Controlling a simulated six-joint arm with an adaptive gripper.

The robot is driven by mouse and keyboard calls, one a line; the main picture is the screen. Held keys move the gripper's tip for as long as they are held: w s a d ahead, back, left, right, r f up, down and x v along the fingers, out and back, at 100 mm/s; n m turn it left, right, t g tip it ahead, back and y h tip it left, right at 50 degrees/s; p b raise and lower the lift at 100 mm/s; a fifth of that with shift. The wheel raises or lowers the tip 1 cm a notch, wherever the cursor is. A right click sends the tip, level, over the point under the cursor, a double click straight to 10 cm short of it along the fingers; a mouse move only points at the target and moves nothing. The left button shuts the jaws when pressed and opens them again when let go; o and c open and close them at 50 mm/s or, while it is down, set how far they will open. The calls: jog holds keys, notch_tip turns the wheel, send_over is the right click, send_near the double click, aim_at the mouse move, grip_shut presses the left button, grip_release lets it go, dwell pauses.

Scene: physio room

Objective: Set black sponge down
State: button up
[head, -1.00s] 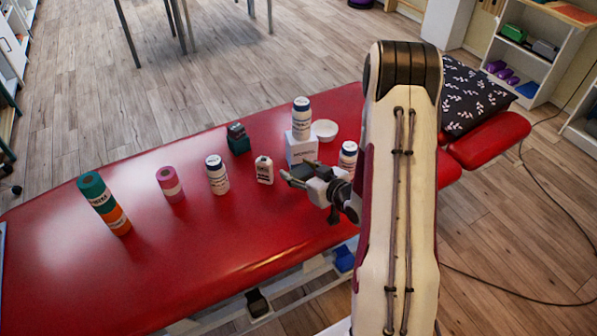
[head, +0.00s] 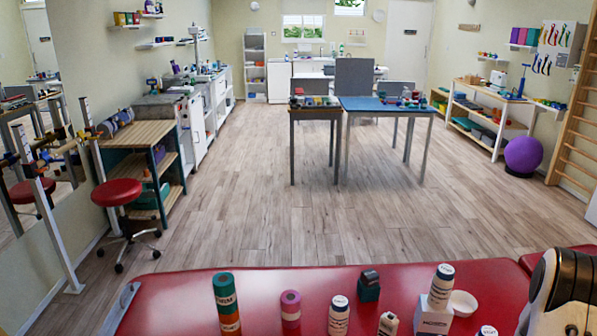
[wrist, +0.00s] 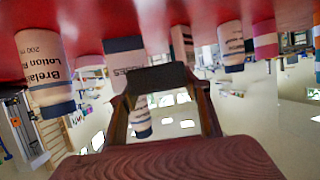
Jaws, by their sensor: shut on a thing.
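The black sponge (wrist: 160,78) shows in the wrist view as a dark block between the fingertips of my gripper (wrist: 162,84). My gripper is shut on it. That view is upside down, with the red treatment table (wrist: 90,18) along its top, and the sponge's contact with the table cannot be told. In the head view the table (head: 180,300) fills the bottom, my arm shows at the lower right, and the gripper and sponge are out of frame.
The table's left part looks clear.

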jog(key=shift+s+d+f+m+h, duration=0.15)
jog(key=shift+d+f+m+h, duration=0.15)
jog(key=shift+d, duration=0.2)
jog(key=shift+s+d+f+m+h, duration=0.2)
jog(key=shift+d+h, duration=0.1)
jog(key=shift+d, duration=0.2)
jog(key=shift+w+d+r+m+h, duration=0.1)
jog(key=shift+d+m+h, duration=0.2)
jog(key=shift+d+h, duration=0.1)
jog(key=shift+w+r, duration=0.15)
jog(key=shift+r, duration=0.2)
jog(key=w+a+r, duration=0.3)
jog(key=a+r, duration=0.7)
jog(key=w+a+r, duration=0.3)
jog(key=a+r, duration=0.7)
jog(key=shift+w+a+y, duration=0.2)
jog(key=shift+w+y, duration=0.1)
jog(key=shift+y, duration=0.1)
